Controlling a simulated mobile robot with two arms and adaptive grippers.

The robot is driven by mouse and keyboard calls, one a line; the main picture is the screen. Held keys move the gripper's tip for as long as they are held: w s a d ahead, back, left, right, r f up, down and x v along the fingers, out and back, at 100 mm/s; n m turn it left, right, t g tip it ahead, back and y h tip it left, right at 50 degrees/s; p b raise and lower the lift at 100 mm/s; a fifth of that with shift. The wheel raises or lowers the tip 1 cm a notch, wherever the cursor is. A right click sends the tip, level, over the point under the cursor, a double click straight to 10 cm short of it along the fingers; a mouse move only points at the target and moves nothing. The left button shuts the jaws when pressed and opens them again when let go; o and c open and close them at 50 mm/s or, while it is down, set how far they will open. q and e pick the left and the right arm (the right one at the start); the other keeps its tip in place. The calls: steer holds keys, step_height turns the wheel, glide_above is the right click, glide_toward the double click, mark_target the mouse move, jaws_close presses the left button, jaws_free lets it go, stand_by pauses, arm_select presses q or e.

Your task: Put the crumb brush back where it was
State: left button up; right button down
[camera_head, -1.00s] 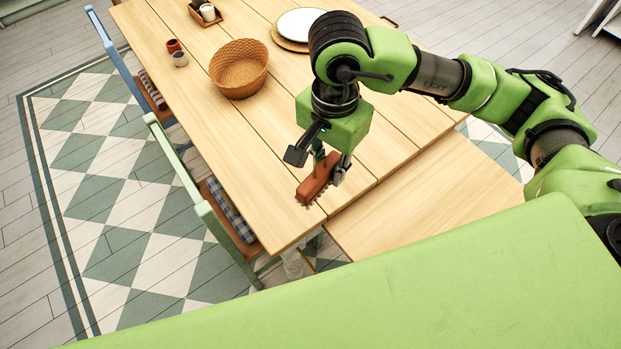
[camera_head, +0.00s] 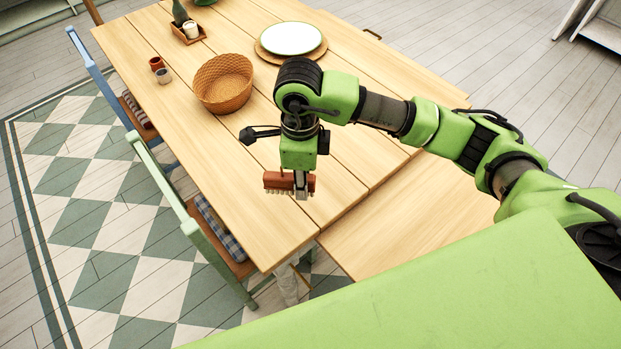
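The crumb brush (camera_head: 277,181) has a reddish-brown wooden back and short bristles pointing down. It is over the near part of the wooden table (camera_head: 240,222). My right gripper (camera_head: 301,188), on the arm that comes in from the right, points down and is shut on the brush near its right end. Whether the bristles touch the table top I cannot tell. My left gripper is not in view.
A wicker basket (camera_head: 223,84), two small cups (camera_head: 157,64), a plate on a round mat (camera_head: 291,39) and a small caddy (camera_head: 188,33) stand farther back. Chairs (camera_head: 200,225) line the left edge. The table's near left part is clear.

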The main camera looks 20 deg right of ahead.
steer(key=w+d+f, duration=0.1)
steer(key=f, duration=0.1)
steer(key=w+d+f+p, duration=0.1)
steer(key=w+f, duration=0.1)
steer(key=w+d+f, duration=0.2)
steer(key=shift+w+f, duration=0.1)
steer(key=shift+f, duration=0.1)
step_height(320, 180, down, 3)
steer(key=shift+w+p, duration=0.1)
steer(key=shift+p, duration=0.75)
steer(key=shift+d+f, duration=0.1)
steer(key=shift+f, duration=0.1)
steer(key=shift+f, duration=0.1)
steer(key=shift+f+b, duration=0.15)
steer(key=shift+b, duration=0.15)
steer(key=c, duration=1.7)
jaws_free()
